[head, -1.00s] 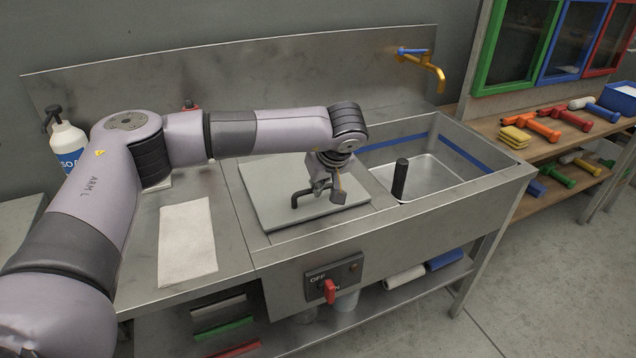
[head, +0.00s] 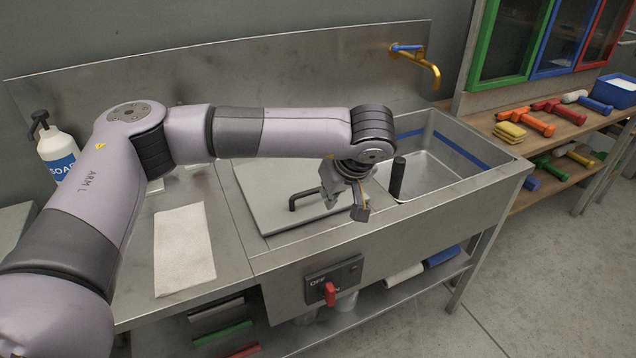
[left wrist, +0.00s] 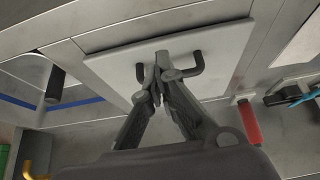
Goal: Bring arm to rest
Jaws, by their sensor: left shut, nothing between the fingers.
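My left arm (head: 290,132) reaches across the counter from the left. My left gripper (head: 346,200) hangs over the right front part of a grey lid (head: 270,190) with a black bar handle (head: 293,203). In the left wrist view the fingers of my left gripper (left wrist: 160,75) are closed together with nothing between them. The tips overlap the handle (left wrist: 196,66) in that view, but nothing is gripped. My right gripper is not in view.
An open sink basin (head: 440,160) with an upright black post (head: 397,178) lies right of the lid. A soap bottle (head: 58,150) and a white cloth (head: 184,250) are left. A yellow tap (head: 425,70) is behind. A red switch (head: 330,293) is on the front.

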